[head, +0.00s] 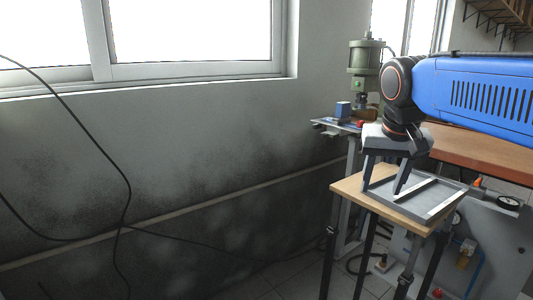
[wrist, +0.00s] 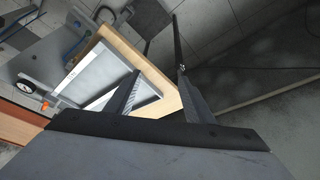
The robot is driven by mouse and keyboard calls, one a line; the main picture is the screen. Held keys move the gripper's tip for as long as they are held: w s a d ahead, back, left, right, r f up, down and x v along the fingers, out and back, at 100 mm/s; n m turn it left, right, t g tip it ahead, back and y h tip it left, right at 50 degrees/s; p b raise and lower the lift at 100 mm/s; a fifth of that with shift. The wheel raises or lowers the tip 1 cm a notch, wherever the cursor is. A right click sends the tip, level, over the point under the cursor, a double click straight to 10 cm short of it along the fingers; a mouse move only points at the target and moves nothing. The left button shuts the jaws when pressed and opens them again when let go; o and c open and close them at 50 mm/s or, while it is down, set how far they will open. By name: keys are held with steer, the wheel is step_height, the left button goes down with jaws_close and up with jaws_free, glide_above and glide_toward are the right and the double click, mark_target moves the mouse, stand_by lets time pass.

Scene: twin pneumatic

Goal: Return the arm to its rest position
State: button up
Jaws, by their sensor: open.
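My gripper (head: 382,188) hangs from my blue arm at the right of the head view, fingers pointing down. It is above or beside the left part of a grey metal tray (head: 437,203) on a small wooden-topped stand (head: 347,186). The head view does not show clearly how high the fingertips are. In the wrist view the two fingers (wrist: 158,76) are apart with nothing between them. There, one finger overlaps the divided tray (wrist: 97,72), which looks empty, and the other lies beyond the edge of the wooden top (wrist: 122,46).
A green press (head: 364,58) stands behind on a bench (head: 338,128) with small blue and red items. A brown tabletop (head: 470,145) is behind the stand. A panel with a gauge (head: 509,203) is at the right. Black cables cross the wall at left. The left side is open.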

steer(key=s+d+f+n+t+y, duration=0.1)
steer(key=s+d+f+n, duration=0.1)
steer(key=s+f, duration=1.6)
step_height(320, 180, down, 2)
steer(key=shift+n, duration=0.4)
steer(key=shift+o, duration=0.7)
